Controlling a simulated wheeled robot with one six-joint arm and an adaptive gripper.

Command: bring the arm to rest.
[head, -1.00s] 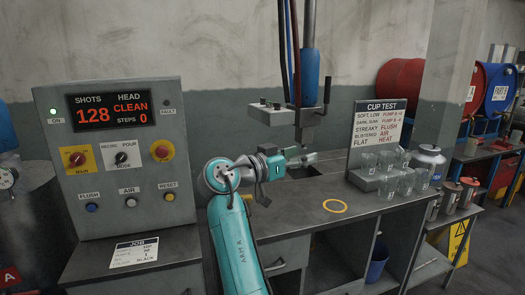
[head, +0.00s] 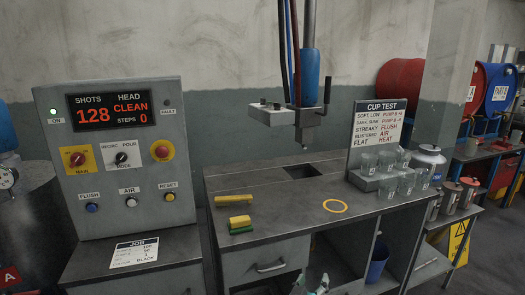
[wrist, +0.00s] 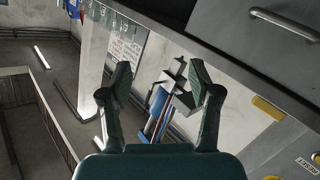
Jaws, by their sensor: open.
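My gripper (wrist: 160,78) shows in the wrist view with its two dark fingers spread wide and nothing between them. Behind the fingers, at a distance, stands the mixing head with its blue cylinder (wrist: 157,105). In the head view my arm is almost wholly out of the picture. Only a small teal and grey bit of it shows at the bottom edge, low in front of the bench (head: 290,190). No part of it is over the bench top there.
On the bench lie a yellow bar (head: 233,200), a yellow block (head: 240,220) on a green one (head: 241,230), and a yellow ring (head: 335,206). The control panel (head: 125,160) stands left; clear cups (head: 387,185) stand right. A blue bin (head: 377,262) sits beneath.

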